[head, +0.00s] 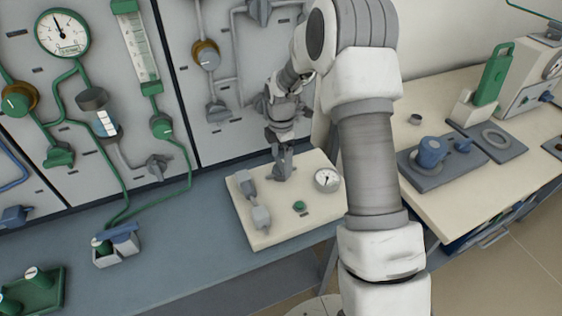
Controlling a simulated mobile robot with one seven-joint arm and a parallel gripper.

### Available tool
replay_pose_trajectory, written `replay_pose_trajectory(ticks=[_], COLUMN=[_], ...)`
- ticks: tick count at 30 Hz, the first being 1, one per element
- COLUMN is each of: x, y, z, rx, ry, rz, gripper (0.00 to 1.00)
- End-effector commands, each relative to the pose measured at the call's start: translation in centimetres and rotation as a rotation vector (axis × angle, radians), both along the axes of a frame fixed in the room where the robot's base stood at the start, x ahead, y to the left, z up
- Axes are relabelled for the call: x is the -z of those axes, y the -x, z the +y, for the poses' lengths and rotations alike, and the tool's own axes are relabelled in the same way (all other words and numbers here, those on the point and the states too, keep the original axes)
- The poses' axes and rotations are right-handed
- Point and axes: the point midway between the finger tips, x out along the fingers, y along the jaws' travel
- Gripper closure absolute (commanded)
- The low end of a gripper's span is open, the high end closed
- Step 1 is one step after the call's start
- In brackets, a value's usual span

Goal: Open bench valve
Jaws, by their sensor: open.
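A cream board (270,235) lies on the blue-grey bench and carries grey fittings (260,216), a small round gauge (327,180) and a green button (299,206). The grey fittings stand along its left side. Which part is the bench valve is not clear; its handle may be behind or under my gripper. My gripper (282,168) points down over the back middle of the board, right of the upper grey fitting (245,182). Its jaws are small and dark here, and whether they touch anything cannot be told. My arm covers the board's right edge.
A wall panel with a large gauge (62,33), green pipes and several valves stands behind the bench. A grey block with a green knob (116,246) and a green tray (35,290) are left. A cream table (450,210) with instruments is right. Bare bench lies between.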

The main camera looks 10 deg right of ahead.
Motion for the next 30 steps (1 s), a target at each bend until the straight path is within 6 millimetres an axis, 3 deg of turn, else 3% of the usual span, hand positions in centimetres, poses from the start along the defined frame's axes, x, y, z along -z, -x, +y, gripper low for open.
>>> replay_pose_trajectory(ticks=[12, 24, 30], x=[0.90, 0.86, 0.84], y=[-0.01, -0.02, -0.02], z=[0.03, 0.04, 0.03], rx=[0.000, 0.000, 0.013], ry=[0.000, 0.000, 0.000], rz=[-0.001, -0.001, -0.001], gripper=[0.00, 0.71, 0.71])
